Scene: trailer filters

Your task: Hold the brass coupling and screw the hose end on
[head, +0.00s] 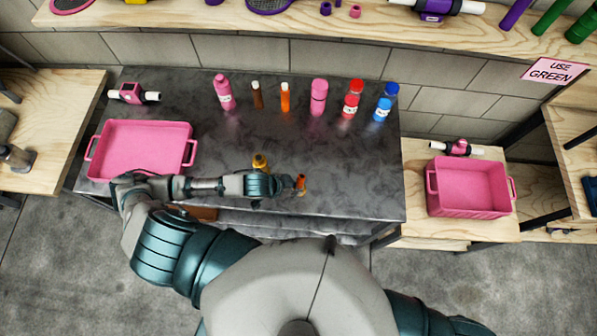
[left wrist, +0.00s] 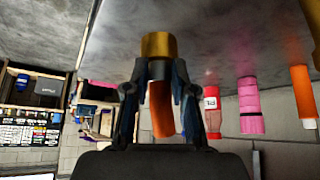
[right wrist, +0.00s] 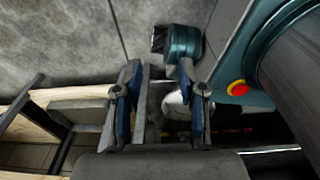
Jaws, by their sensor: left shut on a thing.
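My left gripper (head: 287,184) is shut low over the front of the dark table. In the left wrist view its fingertips (left wrist: 159,72) close around a dark grey ring between a brass-coloured cylinder (left wrist: 158,45) and an orange hose piece (left wrist: 160,110). The orange piece (head: 301,182) also shows beyond the fingers in the head view. A small yellow-brass piece (head: 260,161) stands on the table just behind the gripper. I cannot tell which brass piece is the coupling. My right gripper (right wrist: 158,85) is open and empty, away from the table.
The dark table (head: 350,185) holds a pink tray (head: 100,150) at left and several bottles at the back, including a pink bottle (head: 319,97) and a red one (head: 350,105). A pink bin (head: 470,205) stands on the right bench. The table's right front is clear.

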